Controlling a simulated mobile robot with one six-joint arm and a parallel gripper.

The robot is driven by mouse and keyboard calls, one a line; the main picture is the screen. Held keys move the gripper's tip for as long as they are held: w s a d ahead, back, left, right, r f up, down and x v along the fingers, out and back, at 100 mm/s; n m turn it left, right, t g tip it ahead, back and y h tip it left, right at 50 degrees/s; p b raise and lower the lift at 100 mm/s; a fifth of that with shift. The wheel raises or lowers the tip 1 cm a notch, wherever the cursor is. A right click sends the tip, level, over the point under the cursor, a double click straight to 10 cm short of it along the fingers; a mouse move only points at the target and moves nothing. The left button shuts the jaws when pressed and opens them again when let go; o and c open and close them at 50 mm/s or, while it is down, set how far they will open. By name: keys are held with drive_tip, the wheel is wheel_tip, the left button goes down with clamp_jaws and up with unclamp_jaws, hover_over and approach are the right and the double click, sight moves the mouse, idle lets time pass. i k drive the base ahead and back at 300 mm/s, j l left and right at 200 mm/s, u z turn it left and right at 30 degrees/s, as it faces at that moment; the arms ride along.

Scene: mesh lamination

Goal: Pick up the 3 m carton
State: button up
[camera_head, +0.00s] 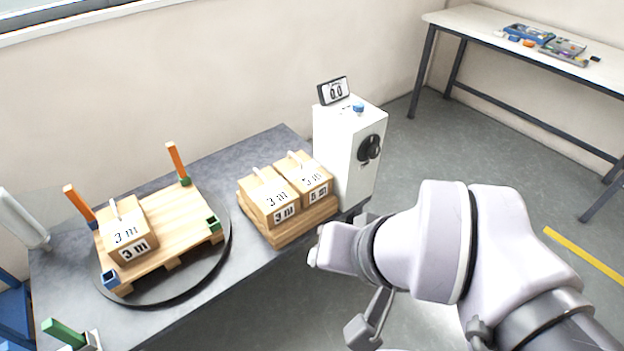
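A wooden-coloured carton marked "3 m" (270,196) stands on a small wooden stack at the right end of the grey table, with a light strip handle on top. Beside it, touching or nearly so, is a similar carton (306,178) whose label looks like "5 m". Another carton marked "3 m" (127,232) sits on the pallet (180,222) at the left. My gripper (348,285) is in front of the table, to the right of and below the small stack. It looks open, with nothing seen between its fingers; the wrist hides part of it.
The pallet rests on a dark round plate (218,248) with upright orange posts (177,160) at its back. A white machine (345,140) with a display showing "0.0" stands close behind the right cartons. A side table (480,24) is at the far right.

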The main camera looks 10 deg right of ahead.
sight(269, 196)
drive_tip(key=i+j+u, duration=0.2)
drive_tip(key=i, duration=1.3)
